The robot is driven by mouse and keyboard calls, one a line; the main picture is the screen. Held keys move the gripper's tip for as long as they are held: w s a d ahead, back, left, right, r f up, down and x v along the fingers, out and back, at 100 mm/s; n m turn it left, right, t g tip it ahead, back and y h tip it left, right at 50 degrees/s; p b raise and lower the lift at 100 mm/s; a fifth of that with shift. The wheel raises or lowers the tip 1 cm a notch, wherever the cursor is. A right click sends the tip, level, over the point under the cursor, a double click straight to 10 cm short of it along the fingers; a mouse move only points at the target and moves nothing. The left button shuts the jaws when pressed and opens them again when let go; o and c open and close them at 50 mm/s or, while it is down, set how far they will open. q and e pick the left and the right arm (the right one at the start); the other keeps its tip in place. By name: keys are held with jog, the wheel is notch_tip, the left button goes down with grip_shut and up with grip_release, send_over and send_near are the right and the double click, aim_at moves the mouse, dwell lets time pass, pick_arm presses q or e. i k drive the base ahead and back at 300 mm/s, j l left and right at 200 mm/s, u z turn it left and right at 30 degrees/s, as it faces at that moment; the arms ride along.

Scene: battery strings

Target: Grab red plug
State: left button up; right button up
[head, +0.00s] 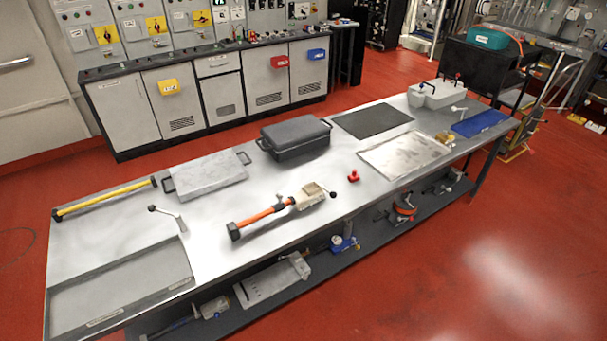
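A small red plug (353,176) stands on the grey metal workbench (330,210), near its front edge and right of the bench's middle. Nothing touches it and the space right around it is bare. Neither of my grippers shows in the head view.
Left of the plug lies an orange-handled tool (268,214) with a beige block (310,196). Right of it is a pale metal plate (403,154). A shallow tray (120,288) lies at front left.

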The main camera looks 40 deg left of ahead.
aim_at(354, 177)
jog(key=u, duration=1.25)
jog(key=i+l+u, duration=0.15)
jog(key=l+u, duration=0.25)
jog(key=i+l+u, duration=0.15)
jog(key=l+u, duration=0.15)
jog(key=u, duration=0.15)
jog(key=l+u, duration=0.4)
jog(key=i, duration=0.05)
